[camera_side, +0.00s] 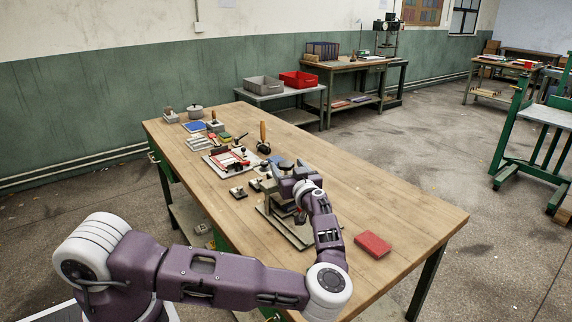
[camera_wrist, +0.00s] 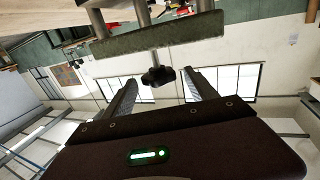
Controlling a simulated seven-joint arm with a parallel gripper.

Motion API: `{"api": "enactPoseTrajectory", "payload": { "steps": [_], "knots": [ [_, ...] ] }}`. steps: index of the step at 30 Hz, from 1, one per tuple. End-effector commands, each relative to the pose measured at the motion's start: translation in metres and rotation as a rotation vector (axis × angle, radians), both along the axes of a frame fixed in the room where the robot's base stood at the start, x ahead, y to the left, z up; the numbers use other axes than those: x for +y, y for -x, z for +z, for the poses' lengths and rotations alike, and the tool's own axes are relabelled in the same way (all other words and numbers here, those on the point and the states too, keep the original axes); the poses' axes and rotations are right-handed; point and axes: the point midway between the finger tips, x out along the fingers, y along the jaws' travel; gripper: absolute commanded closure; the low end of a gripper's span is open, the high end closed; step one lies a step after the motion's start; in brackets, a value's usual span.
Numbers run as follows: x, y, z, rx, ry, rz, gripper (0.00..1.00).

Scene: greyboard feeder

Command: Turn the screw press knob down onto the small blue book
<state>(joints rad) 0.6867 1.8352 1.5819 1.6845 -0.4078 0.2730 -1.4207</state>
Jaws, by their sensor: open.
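In the wrist view, my gripper (camera_wrist: 163,88) is open, with one dark finger on each side of the picture's middle. The black knob (camera_wrist: 158,76) shows between the fingers on a short grey screw, with gaps on both sides; whether the fingers reach it in depth is unclear. The screw comes out of the press's crossbeam (camera_wrist: 160,35), which has upright posts. In the side view, my gripper (camera_side: 292,186) is over the press, whose flat base (camera_side: 300,239) shows below it. My arm covers much of the press there. No small blue book can be made out under it.
A red book (camera_side: 373,244) lies on the wooden table (camera_side: 400,215), right of the press. Small tools, a red-framed fixture (camera_side: 231,158), a wooden-handled tool (camera_side: 263,138) and a blue pad (camera_side: 194,127) occupy the table's far left. The right part of the tabletop is mostly clear.

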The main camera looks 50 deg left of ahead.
Motion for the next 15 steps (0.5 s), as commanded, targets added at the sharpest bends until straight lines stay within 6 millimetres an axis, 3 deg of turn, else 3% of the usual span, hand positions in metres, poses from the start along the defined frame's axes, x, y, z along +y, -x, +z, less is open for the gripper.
{"api": "enactPoseTrajectory", "payload": {
  "steps": [4,12,13,15],
  "knots": [
    [0.018,-0.006,0.0,0.0,0.0,0.001,0.34],
    [0.022,-0.008,0.001,0.001,-0.001,-0.001,0.34],
    [0.022,-0.008,0.001,0.001,-0.001,-0.001,0.36],
    [0.022,-0.008,0.001,0.001,-0.001,-0.001,0.49]
  ]
}}
